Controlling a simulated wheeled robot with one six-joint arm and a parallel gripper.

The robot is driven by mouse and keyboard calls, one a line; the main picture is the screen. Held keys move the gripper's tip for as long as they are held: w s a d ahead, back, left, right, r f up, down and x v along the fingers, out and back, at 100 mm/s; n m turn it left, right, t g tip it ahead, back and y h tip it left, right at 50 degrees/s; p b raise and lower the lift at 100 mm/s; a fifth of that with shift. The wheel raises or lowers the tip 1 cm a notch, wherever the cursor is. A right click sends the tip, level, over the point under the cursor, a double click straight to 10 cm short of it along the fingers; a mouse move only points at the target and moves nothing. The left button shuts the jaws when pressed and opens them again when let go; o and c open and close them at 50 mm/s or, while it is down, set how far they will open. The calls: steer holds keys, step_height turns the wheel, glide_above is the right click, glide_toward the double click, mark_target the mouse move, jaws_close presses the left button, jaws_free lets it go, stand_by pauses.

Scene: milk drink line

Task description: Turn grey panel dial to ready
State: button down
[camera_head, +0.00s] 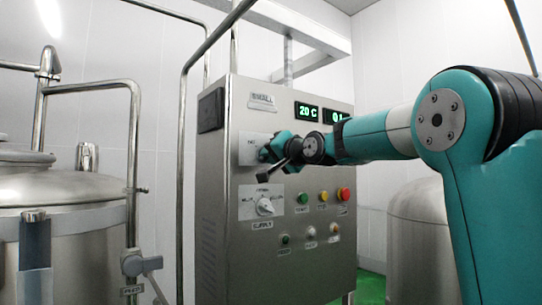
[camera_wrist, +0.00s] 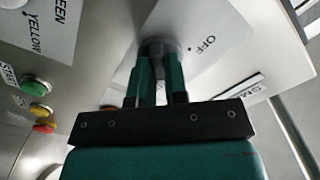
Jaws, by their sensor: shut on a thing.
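The grey control panel (camera_head: 235,230) stands upright ahead of me. My gripper (camera_head: 266,154) is at its upper dial plate (camera_head: 247,149), and my wrist hides most of that plate in the head view. In the wrist view my gripper (camera_wrist: 159,72) is shut on a grey dial (camera_wrist: 157,47), one finger on each side. The dial's plate (camera_wrist: 215,57) shows the word OFF to the right of the dial. Its other labels are hidden, and I cannot tell the dial's pointing direction.
A second dial (camera_head: 265,206), pale, sits on the SUPPLY plate below. Coloured buttons (camera_head: 323,197) are to its right. Green displays (camera_head: 308,112) are above, one reading 20 C. A steel tank (camera_head: 70,195) and pipes stand left; another tank (camera_head: 415,220) stands right.

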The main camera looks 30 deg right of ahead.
stand_by(0.3)
steer(key=c, duration=1.1)
jaws_free()
steer(key=shift+d, duration=0.1)
steer(key=shift+c, duration=0.2)
steer(key=s+b, duration=0.6)
steer(key=s, duration=1.1)
steer(key=shift+s+d, duration=0.2)
steer(key=shift+d, duration=0.05)
